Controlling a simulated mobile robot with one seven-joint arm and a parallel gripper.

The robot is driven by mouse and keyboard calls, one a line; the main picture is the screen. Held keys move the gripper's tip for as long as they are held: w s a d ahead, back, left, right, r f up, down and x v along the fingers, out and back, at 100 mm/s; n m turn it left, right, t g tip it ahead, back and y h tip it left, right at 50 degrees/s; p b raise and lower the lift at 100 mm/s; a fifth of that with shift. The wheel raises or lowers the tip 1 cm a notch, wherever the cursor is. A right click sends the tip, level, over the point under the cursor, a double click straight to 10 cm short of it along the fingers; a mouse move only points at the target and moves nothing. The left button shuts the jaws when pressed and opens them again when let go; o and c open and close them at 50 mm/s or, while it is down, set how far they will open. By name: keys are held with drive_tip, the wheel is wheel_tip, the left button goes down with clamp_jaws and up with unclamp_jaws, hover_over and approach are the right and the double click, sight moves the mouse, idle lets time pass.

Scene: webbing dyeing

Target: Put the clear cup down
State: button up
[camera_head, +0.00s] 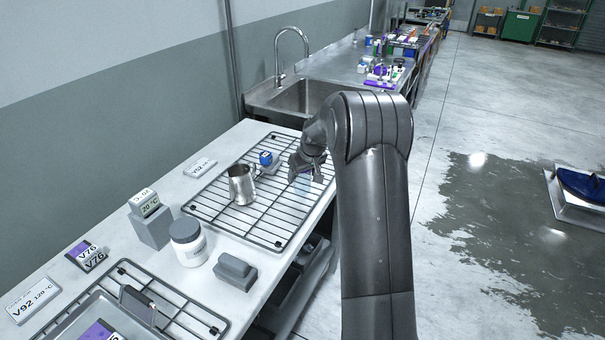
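The clear cup (302,187) is a faint, bluish, see-through shape near the right edge of the wire rack (258,240). My gripper (306,172) is at the cup's upper part, with its fingers closed around it. The cup hangs below the fingers, over or on the rack's bars; I cannot tell whether its base touches them. My arm hides part of the area to the right.
A steel jug (242,185) and a small blue-topped item (266,159) stand on the rack, left of my gripper. A white jar (188,242) and a grey block (235,271) are nearer. The rack's near part is clear. A sink (308,97) lies beyond.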

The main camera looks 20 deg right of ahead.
drive_tip(key=shift+o, duration=0.6)
drive_tip(key=shift+r, duration=0.3)
drive_tip(key=s+a+r, duration=0.2)
drive_tip(key=s+r, duration=0.5)
drive_tip(key=r, duration=0.2)
drive_tip(key=s+a+r, duration=0.2)
drive_tip(key=s+r, duration=0.4)
drive_tip(key=r, duration=0.2)
drive_tip(key=s+a+m, duration=0.1)
drive_tip(key=s+a, duration=0.2)
drive_tip(key=s, duration=1.2)
drive_tip(key=s+a+m+t+h, duration=0.1)
drive_tip(key=s+a, duration=0.3)
drive_tip(key=s, duration=1.2)
drive_tip(key=shift+s+a+r+m, duration=0.15)
drive_tip(key=shift+s+r+m, duration=0.15)
drive_tip(key=shift+r, duration=0.1)
